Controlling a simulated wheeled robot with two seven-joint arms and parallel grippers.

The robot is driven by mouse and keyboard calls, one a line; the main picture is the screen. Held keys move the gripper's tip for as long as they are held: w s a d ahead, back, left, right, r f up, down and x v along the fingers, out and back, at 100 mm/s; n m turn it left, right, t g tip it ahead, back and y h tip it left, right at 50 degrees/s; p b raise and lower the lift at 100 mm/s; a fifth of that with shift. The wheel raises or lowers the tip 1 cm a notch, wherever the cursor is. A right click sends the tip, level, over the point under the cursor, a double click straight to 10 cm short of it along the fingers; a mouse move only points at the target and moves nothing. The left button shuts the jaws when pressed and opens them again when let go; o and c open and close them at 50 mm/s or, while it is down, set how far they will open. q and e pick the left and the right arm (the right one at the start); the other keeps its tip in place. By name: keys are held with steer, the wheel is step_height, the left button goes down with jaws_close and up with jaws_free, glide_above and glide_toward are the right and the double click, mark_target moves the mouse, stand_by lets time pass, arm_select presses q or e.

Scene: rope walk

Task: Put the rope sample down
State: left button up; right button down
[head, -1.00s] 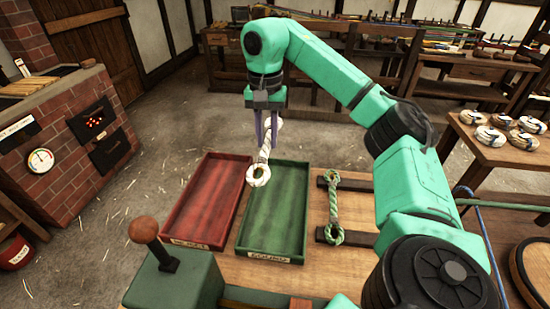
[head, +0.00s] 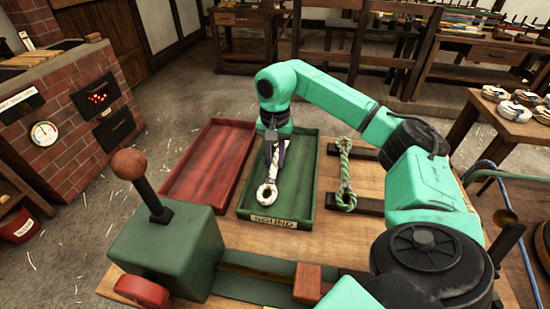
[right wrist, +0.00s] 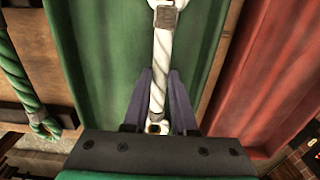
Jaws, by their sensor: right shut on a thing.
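The white rope sample (head: 267,194) has an eye at its near end and lies lengthwise within the green tray (head: 298,197), which is labelled SOUND. My right gripper (head: 275,146) is low over the tray, pointing down, and shut on the sample near its far end. In the right wrist view the sample (right wrist: 161,62) runs up from between the two fingers (right wrist: 159,104), with green tray floor behind it. I cannot tell whether the sample touches the floor. My left gripper is not in view.
A red tray (head: 200,172) stands left of the green one. A green and white rope (head: 345,172) lies across dark wooden rails on the right. A green block with a lever (head: 155,190) stands at the near left. A brick stove (head: 70,120) is further left.

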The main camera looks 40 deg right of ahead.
mark_target(275, 162)
steer(key=c, duration=0.7)
jaws_free()
step_height(275, 162, up, 12)
steer(key=p, duration=0.3)
steer(key=shift+r, duration=0.1)
